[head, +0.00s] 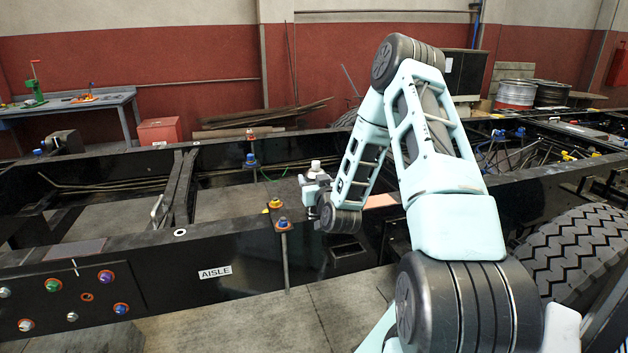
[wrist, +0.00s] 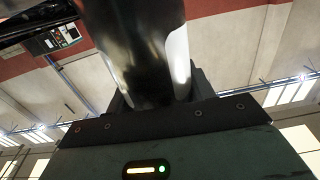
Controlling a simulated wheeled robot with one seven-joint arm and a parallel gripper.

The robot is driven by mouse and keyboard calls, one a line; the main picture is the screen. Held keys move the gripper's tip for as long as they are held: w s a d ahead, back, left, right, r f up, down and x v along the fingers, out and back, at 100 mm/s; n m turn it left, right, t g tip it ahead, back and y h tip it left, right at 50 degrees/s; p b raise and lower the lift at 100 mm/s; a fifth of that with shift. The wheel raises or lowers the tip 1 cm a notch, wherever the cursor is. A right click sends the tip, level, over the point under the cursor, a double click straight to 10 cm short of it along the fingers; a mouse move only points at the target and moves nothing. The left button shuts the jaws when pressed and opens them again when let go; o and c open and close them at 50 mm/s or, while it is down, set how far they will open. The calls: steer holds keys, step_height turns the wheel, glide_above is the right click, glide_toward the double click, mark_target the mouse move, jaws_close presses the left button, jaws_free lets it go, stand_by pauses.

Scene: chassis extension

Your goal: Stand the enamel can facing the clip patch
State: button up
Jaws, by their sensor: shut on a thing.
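The enamel can (wrist: 140,50) fills the top middle of the wrist view as a glossy dark cylinder with white areas on its side. My gripper (wrist: 155,100) is shut on it. In the head view my gripper (head: 314,181) is small and partly hidden by my arm, above the near chassis rail. The can's pale top (head: 315,164) shows just above the fingers. A pinkish patch (head: 381,201) lies on the rail top right of my gripper, partly behind my arm. A brownish patch (head: 75,250) lies on the rail at the left. I cannot tell which is the clip patch.
The near black rail (head: 150,262) carries an AISLE label (head: 215,272). Bolts with blue and yellow caps (head: 279,213) stand on it left of my gripper. A large tyre (head: 570,262) is at the right. A workbench (head: 75,105) stands at the back left.

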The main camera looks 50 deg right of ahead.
steer(key=o, duration=1.3)
steer(key=shift+r, duration=0.1)
steer(key=shift+s+a+f, duration=0.2)
steer(key=shift+s, duration=0.1)
steer(key=shift+p+v, duration=2.7)
steer(key=shift+v, duration=2.9)
